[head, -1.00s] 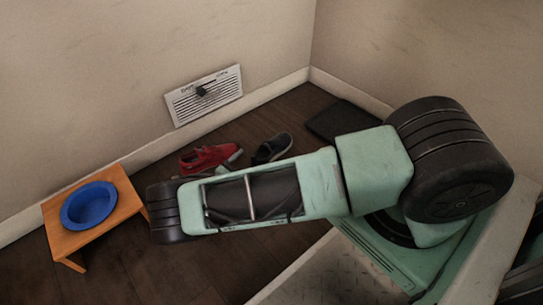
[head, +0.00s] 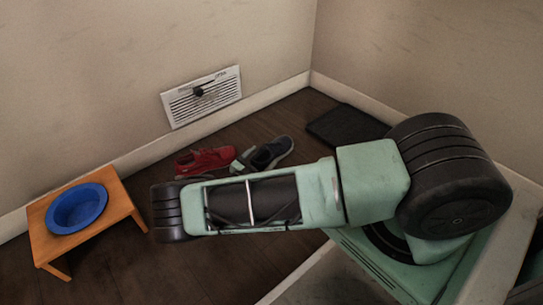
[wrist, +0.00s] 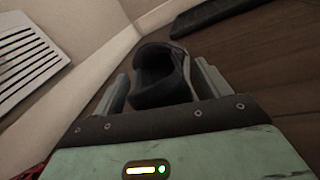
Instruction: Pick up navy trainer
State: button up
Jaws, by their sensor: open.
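The navy trainer (head: 273,152) lies on the dark wood floor near the wall, to the right of a red shoe (head: 205,160). In the wrist view the trainer (wrist: 160,72) shows its dark opening between the two finger tips. My gripper (wrist: 162,71) is open, with one finger on each side of the trainer. Whether the fingers touch it cannot be told. In the head view my gripper (head: 243,158) shows as a small pale part at the trainer's left end, and my arm hides the floor in front.
An orange wooden stand (head: 100,222) with a blue bowl (head: 78,212) is at the left. A dark mat (head: 340,124) lies in the corner. A white wall vent (head: 202,97) is above the red shoe. Walls with pale skirting close off the back.

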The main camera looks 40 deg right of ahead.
jog(key=c, duration=1.2)
jog(key=shift+r, duration=0.15)
